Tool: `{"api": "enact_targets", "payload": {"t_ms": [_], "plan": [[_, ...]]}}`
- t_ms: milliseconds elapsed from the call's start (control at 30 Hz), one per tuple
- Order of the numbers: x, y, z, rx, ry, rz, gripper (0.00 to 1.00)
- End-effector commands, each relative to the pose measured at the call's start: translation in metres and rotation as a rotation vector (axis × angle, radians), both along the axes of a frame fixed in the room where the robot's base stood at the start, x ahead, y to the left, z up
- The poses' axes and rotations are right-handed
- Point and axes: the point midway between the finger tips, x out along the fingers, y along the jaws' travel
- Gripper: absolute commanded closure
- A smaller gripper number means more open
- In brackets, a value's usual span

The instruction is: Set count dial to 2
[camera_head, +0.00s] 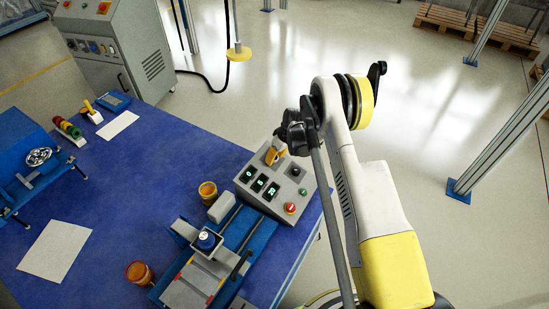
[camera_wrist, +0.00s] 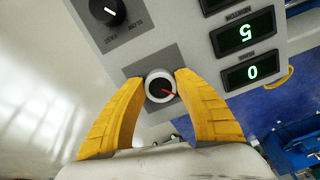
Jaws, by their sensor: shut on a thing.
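A grey control box (camera_head: 311,188) stands on the blue table. The pointer aims to the right and slightly down there. No label shows beside this dial. My gripper (camera_wrist: 161,83) is shut on it, one finger on each side; in the head view my gripper (camera_head: 275,153) is over the box's far left part and hides the dial. Displays show upside down in the wrist view: one reads 5 (camera_wrist: 245,32), another reads 0 (camera_wrist: 253,71).
A black knob marked SLOW and FAST (camera_wrist: 107,11) is on the same panel. A red button (camera_head: 290,208) and a green button (camera_head: 303,191) are on the box. An orange container (camera_head: 208,191) and a blue-railed fixture (camera_head: 205,270) stand close to the box.

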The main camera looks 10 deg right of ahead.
Motion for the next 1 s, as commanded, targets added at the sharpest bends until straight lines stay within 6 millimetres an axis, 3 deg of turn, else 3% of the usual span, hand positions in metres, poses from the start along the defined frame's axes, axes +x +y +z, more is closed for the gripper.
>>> {"api": "enact_targets", "payload": {"t_ms": [600, 1000], "plan": [[0.0011, -0.0004, -0.0005, -0.15, -0.15, 0.527, 0.93], [0.0016, -0.0007, -0.0005, -0.21, -0.21, 0.739, 0.93]]}}
